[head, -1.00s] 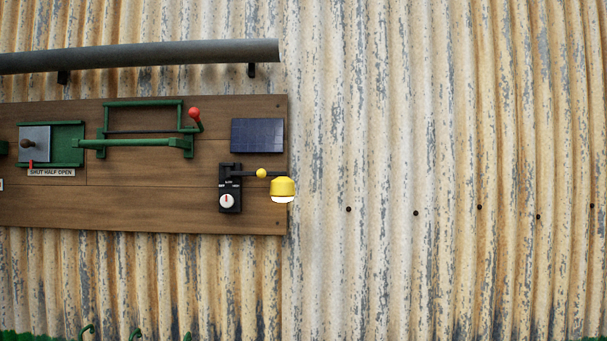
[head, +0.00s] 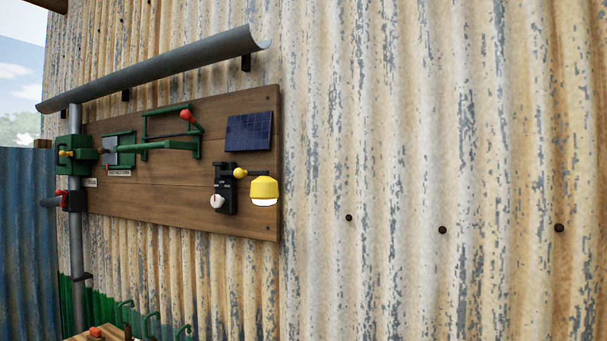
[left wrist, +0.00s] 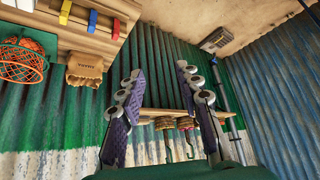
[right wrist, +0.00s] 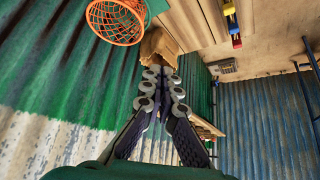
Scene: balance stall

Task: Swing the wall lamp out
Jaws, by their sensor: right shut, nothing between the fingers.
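The wall lamp has a yellow shade (head: 264,188) with a white underside, at the right end of the wooden board in the head view. Its short dark arm carries a yellow ball (head: 240,174) and comes from a black bracket (head: 226,192) with a white dial (head: 217,201). Neither gripper shows in the head view, and the lamp shows in neither wrist view. My left gripper (left wrist: 158,72) is open and empty, its fingers well apart. My right gripper (right wrist: 161,72) is shut with nothing between its fingers.
The wooden board (head: 150,208) on the corrugated wall also carries a solar panel (head: 248,131) and a green lever with a red knob (head: 186,115). A grey gutter (head: 160,68) runs above. An orange basket (right wrist: 116,22) hangs near my right gripper in its wrist view.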

